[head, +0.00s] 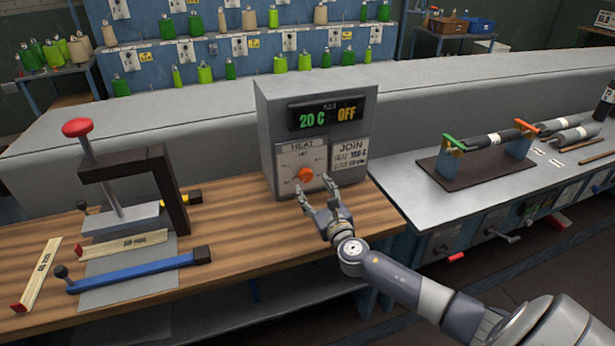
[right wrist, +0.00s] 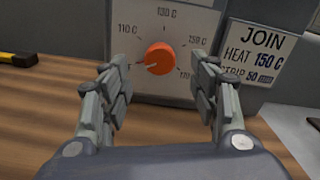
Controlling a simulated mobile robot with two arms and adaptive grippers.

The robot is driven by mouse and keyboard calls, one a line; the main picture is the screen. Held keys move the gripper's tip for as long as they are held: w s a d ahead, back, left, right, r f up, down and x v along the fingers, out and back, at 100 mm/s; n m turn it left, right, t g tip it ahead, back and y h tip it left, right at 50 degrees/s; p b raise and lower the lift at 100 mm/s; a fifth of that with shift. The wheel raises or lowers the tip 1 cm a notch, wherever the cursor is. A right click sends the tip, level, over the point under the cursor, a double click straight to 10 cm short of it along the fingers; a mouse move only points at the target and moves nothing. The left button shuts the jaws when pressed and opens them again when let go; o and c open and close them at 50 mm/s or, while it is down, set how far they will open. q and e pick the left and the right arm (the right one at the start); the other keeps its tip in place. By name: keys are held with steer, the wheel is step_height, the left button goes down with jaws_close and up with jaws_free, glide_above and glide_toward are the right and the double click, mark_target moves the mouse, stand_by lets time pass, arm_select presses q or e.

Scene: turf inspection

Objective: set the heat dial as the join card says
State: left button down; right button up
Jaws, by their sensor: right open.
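The grey heat control box (head: 276,112) stands on the wooden bench. Its display (head: 330,115) reads 20 C and OFF. The orange heat dial (head: 306,174) is on the box's front; in the right wrist view the dial (right wrist: 160,59) has its white pointer toward the lower left, below the 110 C mark. The join card (head: 351,153) is right of the dial; in the right wrist view the card (right wrist: 252,54) reads HEAT 150 C and a strip line ending in 50. My right gripper (head: 317,190) is open in front of the dial, fingers either side, apart from it. My left gripper is not in view.
A press with a red knob (head: 77,127) stands on the bench at left, with a blue-handled bar (head: 130,272) and labelled strips (head: 124,243) near it. A metal table at right holds a roller stand (head: 487,149). Bench wood (head: 250,240) before the box is clear.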

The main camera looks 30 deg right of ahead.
mark_target(307, 177)
steer(key=shift+x, duration=3.15)
steer(key=shift+c, duration=0.6)
steer(key=c, duration=0.9)
